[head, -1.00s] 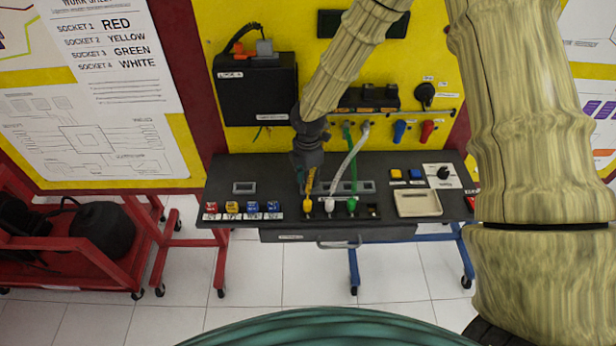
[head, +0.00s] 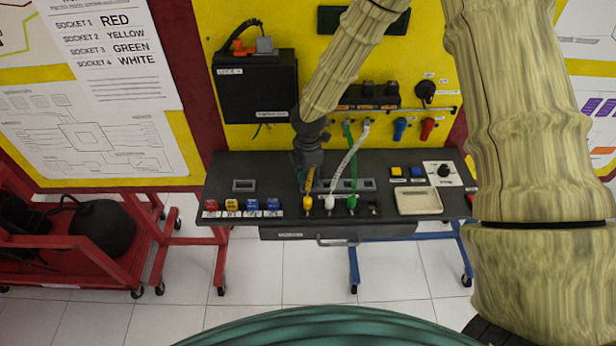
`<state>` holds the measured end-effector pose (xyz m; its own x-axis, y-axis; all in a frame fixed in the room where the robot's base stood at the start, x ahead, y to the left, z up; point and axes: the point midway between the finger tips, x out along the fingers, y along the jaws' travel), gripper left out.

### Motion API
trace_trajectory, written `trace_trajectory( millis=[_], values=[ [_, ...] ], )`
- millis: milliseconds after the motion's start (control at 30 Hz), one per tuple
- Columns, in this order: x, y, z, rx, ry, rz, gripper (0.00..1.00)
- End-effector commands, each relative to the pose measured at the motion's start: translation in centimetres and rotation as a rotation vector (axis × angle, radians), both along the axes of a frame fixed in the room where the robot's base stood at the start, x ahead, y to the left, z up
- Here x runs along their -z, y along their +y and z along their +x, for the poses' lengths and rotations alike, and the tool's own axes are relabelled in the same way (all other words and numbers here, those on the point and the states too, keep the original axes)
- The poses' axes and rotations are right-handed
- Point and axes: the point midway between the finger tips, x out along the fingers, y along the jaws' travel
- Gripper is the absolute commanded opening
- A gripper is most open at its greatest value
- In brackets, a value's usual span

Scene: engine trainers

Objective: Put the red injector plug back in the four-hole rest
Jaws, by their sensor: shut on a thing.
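My gripper (head: 307,182) is shut and points down over the dark bench, just above and behind the yellow plug. What it holds is hidden by its own body; I cannot make out a red injector plug. The four-hole rest (head: 374,216) is at the bench's front middle. The yellow plug (head: 308,203), white plug (head: 329,203) and green plug (head: 352,203) stand in a row there. The rightmost hole (head: 374,208) looks empty. Whether my gripper touches the yellow plug or its cable, I cannot tell.
Several small labelled blocks, one red (head: 211,206), stand left of the rest. A cream tray (head: 419,201) lies to the right. The white cable (head: 352,155) and green cable (head: 350,145) rise close beside my gripper. A black box (head: 256,88) is on the yellow panel.

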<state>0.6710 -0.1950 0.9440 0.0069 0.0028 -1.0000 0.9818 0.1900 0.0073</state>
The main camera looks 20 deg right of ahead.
Motion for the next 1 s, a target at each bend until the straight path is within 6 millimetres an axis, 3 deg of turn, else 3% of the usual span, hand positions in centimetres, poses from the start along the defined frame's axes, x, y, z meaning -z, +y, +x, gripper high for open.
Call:
trace_trajectory(
  millis=[167,200,233,567,1000],
  values=[
    [0.2,0.0,0.0,0.000,0.000,0.000,0.04],
    [0.2,0.0,0.0,0.000,0.000,0.000,0.28],
    [0.2,0.0,0.0,0.000,0.000,0.000,0.31],
    [0.1,0.0,0.0,0.000,0.000,0.000,0.31],
    [-2.3,0.0,0.0,0.000,0.000,0.000,0.31]
  ],
)
